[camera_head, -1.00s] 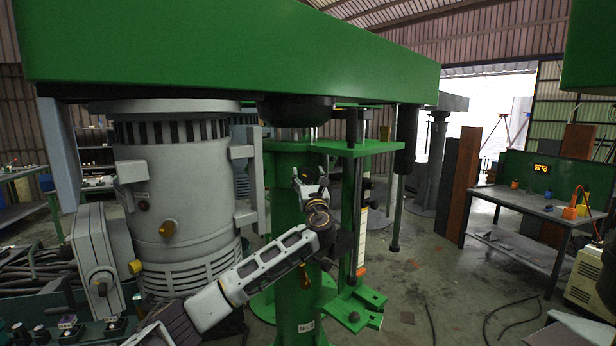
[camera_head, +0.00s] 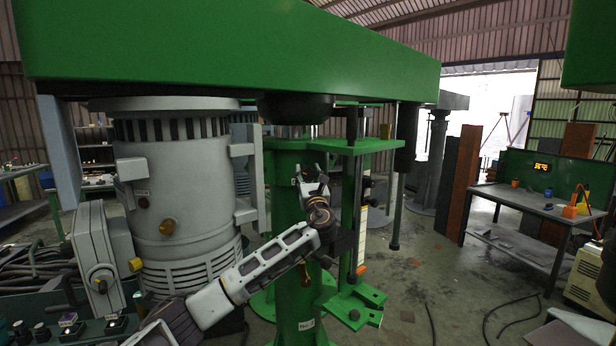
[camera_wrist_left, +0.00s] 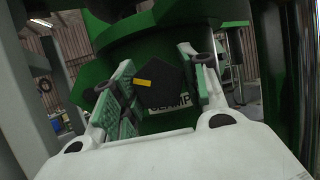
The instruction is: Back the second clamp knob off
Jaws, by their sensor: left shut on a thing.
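A dark, faceted clamp knob (camera_wrist_left: 163,86) with a yellow mark sits between the fingers of my left gripper (camera_wrist_left: 155,92) in the left wrist view. The gripper is shut on it. Behind the knob is a white label reading CLAMP (camera_wrist_left: 170,108), partly hidden. In the head view my left gripper (camera_head: 312,180) reaches up against the green column (camera_head: 285,185) below the overhead beam. The knob is too small and covered to make out there. My right gripper is not in view.
A large grey motor (camera_head: 180,200) stands left of the column. A green bracket (camera_head: 355,147) and a vertical rod (camera_head: 397,200) stand to its right. A workbench (camera_head: 530,205) is at the right. Open floor lies between column and bench.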

